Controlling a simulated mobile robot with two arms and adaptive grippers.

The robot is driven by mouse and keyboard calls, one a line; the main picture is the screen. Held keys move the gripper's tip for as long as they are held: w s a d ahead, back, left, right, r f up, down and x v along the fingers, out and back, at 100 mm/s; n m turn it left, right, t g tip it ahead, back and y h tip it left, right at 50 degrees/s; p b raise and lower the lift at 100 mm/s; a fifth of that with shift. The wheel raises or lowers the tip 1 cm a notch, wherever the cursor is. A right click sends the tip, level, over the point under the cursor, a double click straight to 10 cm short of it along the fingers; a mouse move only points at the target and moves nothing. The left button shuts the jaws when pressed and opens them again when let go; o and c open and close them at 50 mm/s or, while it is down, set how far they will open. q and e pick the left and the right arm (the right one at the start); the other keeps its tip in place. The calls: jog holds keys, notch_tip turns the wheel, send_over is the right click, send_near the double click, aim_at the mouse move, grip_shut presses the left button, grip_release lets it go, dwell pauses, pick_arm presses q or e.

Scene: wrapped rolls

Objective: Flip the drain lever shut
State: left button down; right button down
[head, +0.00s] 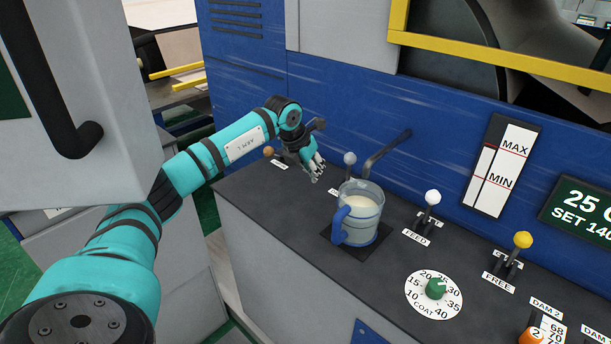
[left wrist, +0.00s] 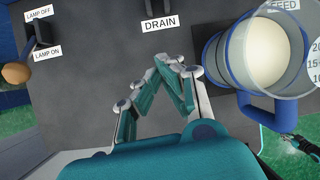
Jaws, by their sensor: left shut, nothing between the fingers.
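The drain lever has a grey knob (head: 350,158) and stands on the dark console top, just behind the jug. Its DRAIN label (left wrist: 160,22) is readable in the left wrist view, with the dark lever base (left wrist: 158,5) cut by the top edge. In the head view the jug and my gripper partly hide label and lever, so its exact tilt is unclear. My left gripper (head: 316,170) is shut and empty, left of the lever and apart from its knob. In the left wrist view its fingers (left wrist: 178,70) point towards the DRAIN label.
A clear blue-handled jug (head: 362,222) of whitish liquid stands right of my gripper, below a dark pipe (head: 387,150). The lamp lever (head: 268,151) is to the left; the feed lever (head: 432,198) and yellow-knobbed lever (head: 522,240) are to the right. A small dark jointed shape (left wrist: 296,142) may be my right gripper.

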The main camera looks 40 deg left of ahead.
pick_arm(q)
jog(key=s, duration=0.3)
jog(key=shift+a, duration=0.2)
dwell(0.5)
